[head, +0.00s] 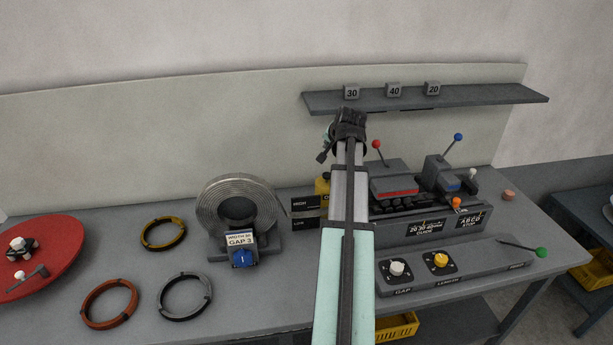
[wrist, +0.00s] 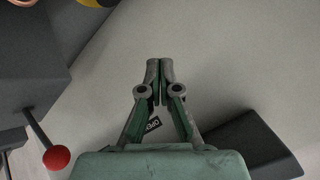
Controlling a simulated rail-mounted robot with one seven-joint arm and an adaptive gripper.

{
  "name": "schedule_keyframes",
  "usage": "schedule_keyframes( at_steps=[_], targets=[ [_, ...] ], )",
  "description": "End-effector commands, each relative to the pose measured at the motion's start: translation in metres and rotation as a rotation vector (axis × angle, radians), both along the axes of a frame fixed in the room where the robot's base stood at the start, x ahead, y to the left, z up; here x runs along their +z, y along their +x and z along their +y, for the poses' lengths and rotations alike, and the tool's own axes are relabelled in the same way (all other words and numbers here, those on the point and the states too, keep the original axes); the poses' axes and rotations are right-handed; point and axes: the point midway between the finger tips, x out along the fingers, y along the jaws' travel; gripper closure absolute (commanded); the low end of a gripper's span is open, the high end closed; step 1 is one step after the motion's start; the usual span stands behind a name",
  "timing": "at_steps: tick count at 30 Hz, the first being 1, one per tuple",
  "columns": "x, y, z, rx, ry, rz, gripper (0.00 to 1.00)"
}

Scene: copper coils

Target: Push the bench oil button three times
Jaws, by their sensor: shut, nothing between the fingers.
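No button marked oil can be made out in either view. A yellow part (head: 322,186) beside the HIGH and LOW plate (head: 305,212) is partly hidden behind my arm; I cannot tell what it is. My gripper (wrist: 158,68) is shut and empty in the wrist view, its fingertips together. In the head view my gripper (head: 348,120) is above the back of the bench, in front of the pale back panel, mostly hidden by my own wrist. A yellow rounded part (wrist: 137,2) is cut off at the wrist view's top edge.
A red-knobbed lever (head: 376,144) stands near my gripper; its red knob (wrist: 56,159) shows at lower left in the wrist view. A shelf (head: 480,96) is just above. A blue-knobbed lever (head: 458,138) stands right. A coil (head: 207,205) and several rings lie left.

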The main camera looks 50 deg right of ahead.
Motion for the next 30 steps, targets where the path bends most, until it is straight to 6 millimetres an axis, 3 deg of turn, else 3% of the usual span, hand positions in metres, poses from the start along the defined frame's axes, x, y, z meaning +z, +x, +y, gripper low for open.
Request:
schedule_keyframes(
  at_steps=[5, 19, 30],
  targets=[
    [0.003, -0.01, -0.009, -0.022, 0.014, -0.027, 1.0],
    [0.0, -0.01, -0.008, -0.022, 0.014, -0.027, 1.0],
    [-0.032, -0.01, -0.008, -0.021, 0.014, -0.026, 1.0]
  ],
)
